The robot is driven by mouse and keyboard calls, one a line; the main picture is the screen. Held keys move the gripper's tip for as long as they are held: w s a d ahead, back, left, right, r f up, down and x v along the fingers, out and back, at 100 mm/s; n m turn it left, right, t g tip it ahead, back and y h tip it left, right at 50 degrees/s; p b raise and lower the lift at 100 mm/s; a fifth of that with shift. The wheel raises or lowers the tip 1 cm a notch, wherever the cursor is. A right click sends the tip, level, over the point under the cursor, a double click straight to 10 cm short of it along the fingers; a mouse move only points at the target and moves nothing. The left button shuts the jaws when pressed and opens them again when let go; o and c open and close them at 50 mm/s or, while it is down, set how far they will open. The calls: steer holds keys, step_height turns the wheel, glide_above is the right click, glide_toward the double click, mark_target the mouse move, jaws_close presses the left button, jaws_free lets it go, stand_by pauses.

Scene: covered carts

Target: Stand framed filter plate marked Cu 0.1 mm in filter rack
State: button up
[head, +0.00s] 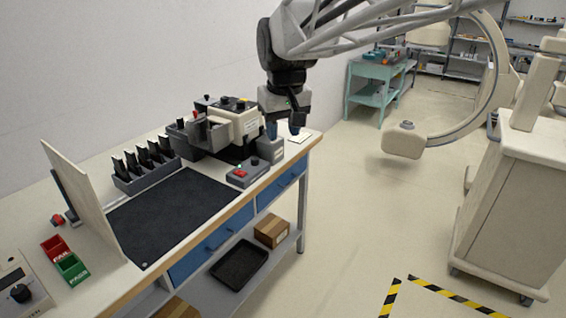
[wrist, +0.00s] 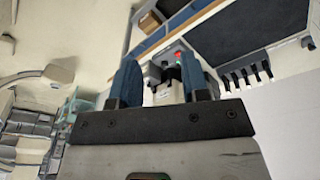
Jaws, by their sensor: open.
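A grey slotted rack (head: 152,179) stands at the back left of the bench, and several dark upright plates (head: 146,157) with pale tops stand in it. The dark plates also show in the wrist view (wrist: 241,79). No Cu 0.1 mm marking can be read, so I cannot tell which plate is the named one. My gripper (head: 283,130) is over the bench's right end, close to a small grey box (head: 270,149). Its blue fingers are apart in the wrist view (wrist: 163,82). A pale block (wrist: 168,93) shows beyond the gap between them, and nothing is visibly held.
A beige and dark machine (head: 232,122) stands behind the grey control box (head: 248,173) with its red button. A black mat (head: 180,213) lies clear at the bench middle. An upright board (head: 85,203) and red (head: 56,249) and green (head: 71,267) trays are at left.

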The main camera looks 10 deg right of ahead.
steer(key=s+d+f+m, duration=0.1)
steer(key=s+d+f, duration=0.2)
steer(key=s, duration=0.9)
steer(key=s+d+f+m, duration=0.1)
steer(key=s+d+f, duration=0.2)
steer(key=s+f, duration=0.5)
steer(key=s, duration=0.4)
steer(key=shift+d+f+m+t, duration=0.2)
steer(key=shift+f+m+t, duration=0.1)
steer(key=shift+f+t, duration=0.1)
steer(key=shift+o, duration=0.5)
